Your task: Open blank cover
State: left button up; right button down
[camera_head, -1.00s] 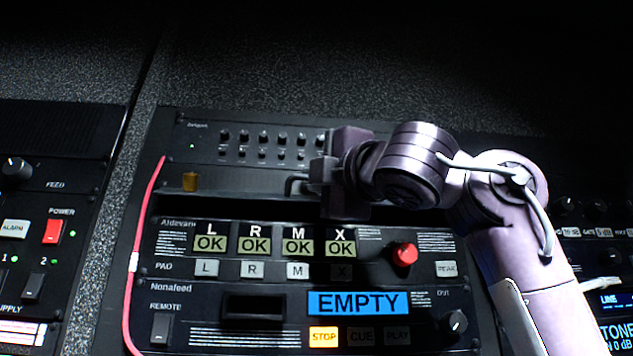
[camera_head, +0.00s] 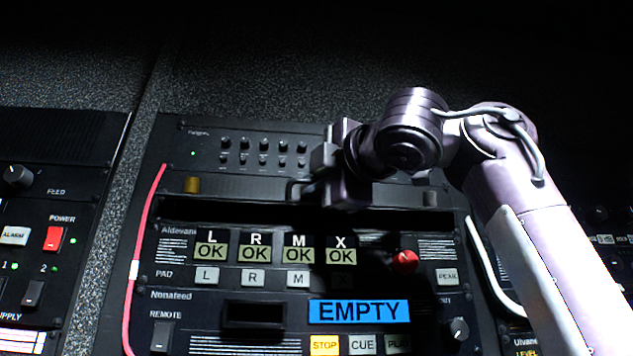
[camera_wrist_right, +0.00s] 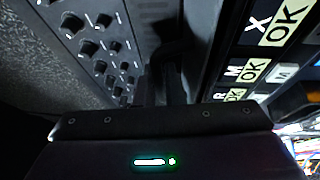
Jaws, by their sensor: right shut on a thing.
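The blank cover (camera_head: 245,188) is a dark plain strip in the rack, between the knobbed unit above and the Aldevaron unit below. It has a brass knob (camera_head: 191,185) at its left end. A black gap shows along its lower edge, and the cover looks slightly tilted outward. A dark handle (camera_head: 294,191) stands out near its middle. My right gripper (camera_head: 316,178) is shut on this handle; the jaws hide most of it. In the right wrist view the fingers (camera_wrist_right: 167,80) reach the dark strip, but the grip is in shadow. My left gripper is out of view.
The knobbed unit (camera_head: 225,158) lies just above the cover. A red cable (camera_head: 140,235) runs down the left side. My right arm covers the right side.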

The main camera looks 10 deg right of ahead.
jog(key=c, duration=1.8)
grip_release()
jog(key=shift+s, duration=0.15)
jog(key=b+v, duration=0.4)
jog(key=v, duration=0.3)
jog(key=shift+s+d, duration=0.1)
jog(key=shift+s, duration=0.2)
jog(key=shift+w, duration=0.1)
